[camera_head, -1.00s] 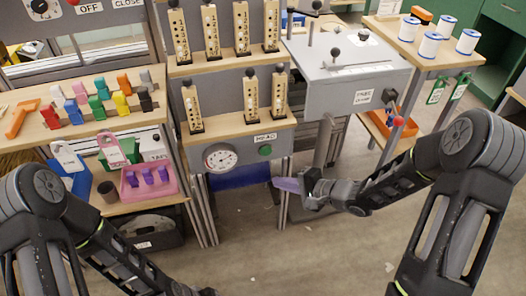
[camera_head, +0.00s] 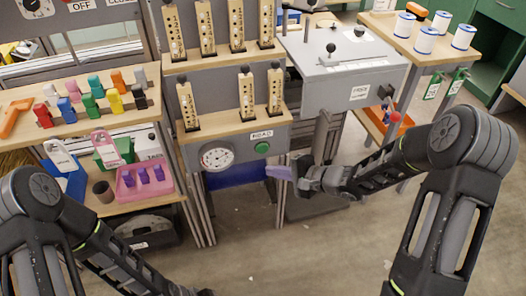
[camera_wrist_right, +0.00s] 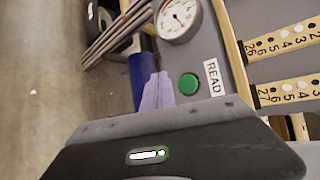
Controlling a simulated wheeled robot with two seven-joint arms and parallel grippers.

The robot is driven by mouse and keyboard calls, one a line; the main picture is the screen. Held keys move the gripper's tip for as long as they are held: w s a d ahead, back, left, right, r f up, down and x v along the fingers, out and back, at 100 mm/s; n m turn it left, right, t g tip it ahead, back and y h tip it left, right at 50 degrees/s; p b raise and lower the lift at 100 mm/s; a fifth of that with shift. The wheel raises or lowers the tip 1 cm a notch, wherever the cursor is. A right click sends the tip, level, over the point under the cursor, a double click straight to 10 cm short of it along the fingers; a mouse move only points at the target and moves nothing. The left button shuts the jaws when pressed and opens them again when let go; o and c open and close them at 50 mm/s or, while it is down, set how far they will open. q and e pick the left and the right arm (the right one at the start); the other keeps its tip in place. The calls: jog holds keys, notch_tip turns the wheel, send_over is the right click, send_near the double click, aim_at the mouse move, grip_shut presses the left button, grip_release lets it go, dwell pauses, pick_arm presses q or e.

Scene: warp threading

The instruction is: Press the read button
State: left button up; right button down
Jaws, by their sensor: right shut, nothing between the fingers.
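The green round read button (camera_head: 262,148) sits on the grey front panel under the READ label (camera_head: 262,134), to the right of a dial gauge (camera_head: 217,156). In the right wrist view, the button (camera_wrist_right: 189,84) shows uncovered beside the gripper's fingers. My right gripper (camera_head: 276,173) has purple fingers that are shut and empty. Its tips are below and slightly right of the button in the head view, apart from it. In the right wrist view, the fingers (camera_wrist_right: 158,92) point up the picture, left of the button. My left arm is at lower left; its gripper is out of view.
Wooden posts with numbered holes (camera_head: 246,94) stand on the ledge above the panel. A grey lever box (camera_head: 350,70) stands to the right. Shelves with coloured clips and a pink tray (camera_head: 128,193) are at left. The floor below the panel is open.

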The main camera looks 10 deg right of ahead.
aim_at(263, 148)
jog(key=shift+w+a+p, duration=0.15)
jog(key=shift+w+p, duration=0.45)
jog(key=shift+w, duration=2.05)
jog(key=shift+w+p, duration=0.4)
jog(key=shift+p, duration=0.3)
